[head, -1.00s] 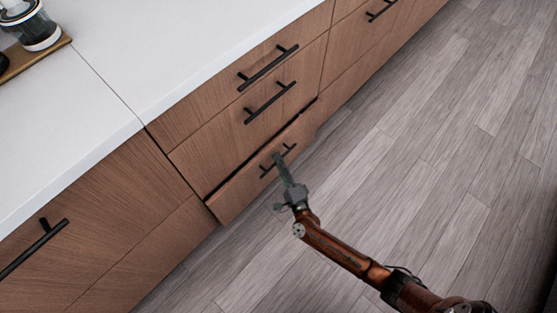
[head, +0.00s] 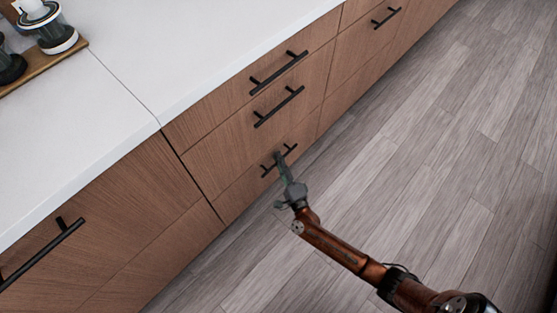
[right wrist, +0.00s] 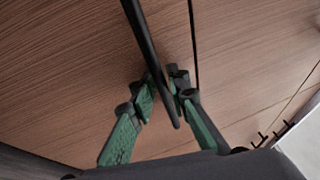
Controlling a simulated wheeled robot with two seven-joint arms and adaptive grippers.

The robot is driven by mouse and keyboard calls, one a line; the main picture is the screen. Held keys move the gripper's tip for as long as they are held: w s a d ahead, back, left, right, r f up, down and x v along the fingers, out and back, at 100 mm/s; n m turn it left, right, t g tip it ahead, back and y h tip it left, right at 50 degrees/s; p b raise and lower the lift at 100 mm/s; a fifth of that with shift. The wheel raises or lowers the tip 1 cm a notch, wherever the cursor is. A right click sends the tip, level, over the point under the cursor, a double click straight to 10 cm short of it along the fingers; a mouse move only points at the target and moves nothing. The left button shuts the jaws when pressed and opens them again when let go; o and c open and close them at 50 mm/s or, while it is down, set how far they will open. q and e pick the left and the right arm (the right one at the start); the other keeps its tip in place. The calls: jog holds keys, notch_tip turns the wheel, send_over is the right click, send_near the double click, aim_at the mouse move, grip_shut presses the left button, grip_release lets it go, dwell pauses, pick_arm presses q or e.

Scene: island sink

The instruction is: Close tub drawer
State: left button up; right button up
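The bottom wooden drawer (head: 240,196) of the three-drawer stack sits flush with the cabinet front in the head view. Its black bar handle (head: 289,151) also shows in the right wrist view (right wrist: 143,35). My right gripper (head: 278,158) is at this handle. In the right wrist view its green-padded fingers (right wrist: 165,95) converge closely on both sides of the bar and look shut on it. Exact contact on each side is hard to see. My left gripper is not in view.
Above are the middle drawer (head: 240,140) and top drawer (head: 225,108), both shut. A white countertop (head: 190,45) lies over them. A wooden tray (head: 45,68) with dark containers stands at the upper left. The wooden floor (head: 430,170) on the right is clear.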

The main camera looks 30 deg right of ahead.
jog(key=shift+r, duration=0.15)
jog(key=v, duration=1.2)
jog(key=shift+a, duration=0.1)
